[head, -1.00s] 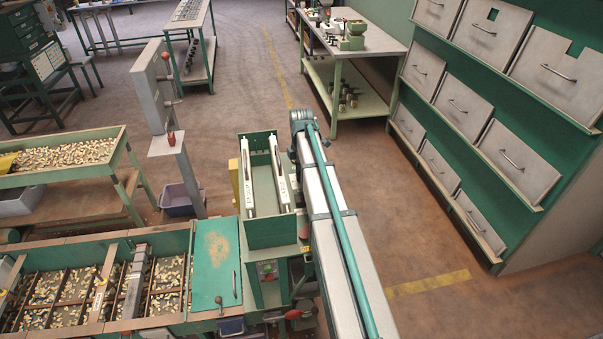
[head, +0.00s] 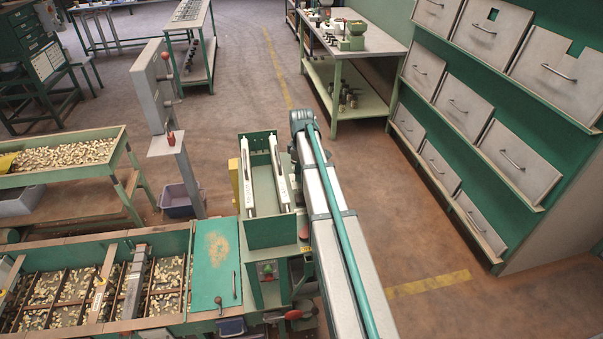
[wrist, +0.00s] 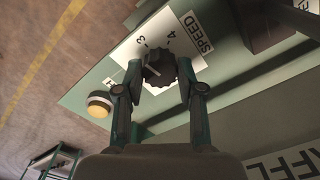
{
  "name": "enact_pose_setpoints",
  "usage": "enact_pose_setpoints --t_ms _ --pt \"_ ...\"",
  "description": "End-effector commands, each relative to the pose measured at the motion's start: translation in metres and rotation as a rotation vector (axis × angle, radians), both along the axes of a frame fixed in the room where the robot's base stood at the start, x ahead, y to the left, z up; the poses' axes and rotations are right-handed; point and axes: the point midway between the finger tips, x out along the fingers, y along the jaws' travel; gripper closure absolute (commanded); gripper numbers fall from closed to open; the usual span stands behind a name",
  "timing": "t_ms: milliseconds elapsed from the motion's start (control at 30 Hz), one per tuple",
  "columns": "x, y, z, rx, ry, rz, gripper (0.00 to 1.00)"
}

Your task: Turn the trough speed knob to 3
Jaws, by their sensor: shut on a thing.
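In the wrist view the dark ribbed speed knob (wrist: 158,68) sits on a white dial plate (wrist: 188,22) marked SPEED. The numbers 3 and 4 show beside the knob's upper edge. A pale line shows on the knob's face, toward the lower left, but its exact reading is hard to tell. My gripper (wrist: 160,78) has a finger on each side of the knob and is shut on it. Part of the dial is hidden behind the knob and fingers. In the head view my arm hides the gripper and the knob.
A yellowish round button (wrist: 100,104) stands on the green panel left of the knob. In the head view a green machine (head: 268,222) is beside my arm, with a nut trough (head: 70,325) at the left. Drawer fronts (head: 505,150) line the right, with open floor between.

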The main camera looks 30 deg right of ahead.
Motion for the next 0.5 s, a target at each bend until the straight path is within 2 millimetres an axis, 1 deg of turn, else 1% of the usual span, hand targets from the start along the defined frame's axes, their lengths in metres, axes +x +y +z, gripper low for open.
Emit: enact_pose_setpoints --t_ms 200,500 --pt "0.0005 -0.0003 0.0006 -0.001 -0.001 -0.107 0.97" --pt "0.0005 -0.0003 0.0007 -0.001 -0.001 -0.162 0.97"
